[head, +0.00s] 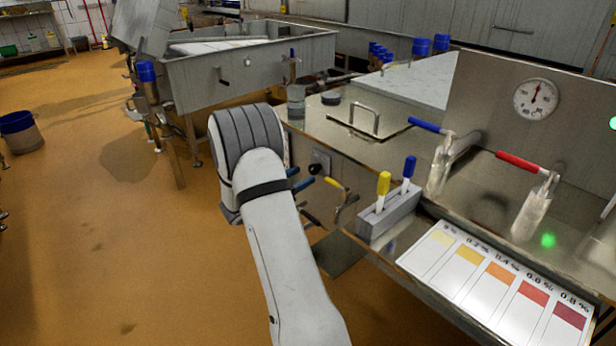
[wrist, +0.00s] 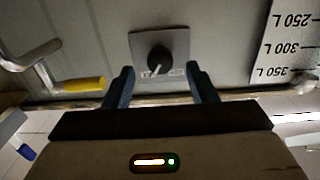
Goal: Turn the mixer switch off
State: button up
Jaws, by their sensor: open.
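The mixer switch is a black rotary knob (wrist: 159,60) with a pale pointer mark, on a square grey plate (wrist: 177,42) fixed to the metal vat wall. In the wrist view the pointer aims down and slightly left. The small print under the knob is too blurred to read. In the head view the plate (head: 321,159) shows just beyond my fingers. My gripper (wrist: 160,72) is open and empty, its two dark blue fingers pointing at the plate, one on either side of the knob's line. The fingers also show in the head view (head: 303,178). Contact with the knob is not visible.
A crank with a yellow grip (wrist: 85,84) sticks out left of the switch in the wrist view. A litre scale (wrist: 288,45) is on the right. In the head view, a grey holder with yellow and blue handles (head: 388,212) and a colour chart (head: 500,280) sit on the metal top.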

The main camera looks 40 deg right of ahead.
aim_at(311, 171)
jog(key=shift+w+d, duration=0.15)
jog(key=shift+d, duration=1.45)
jog(key=shift+c, duration=0.3)
jog(key=c, duration=0.9)
jog(key=shift+d, duration=0.1)
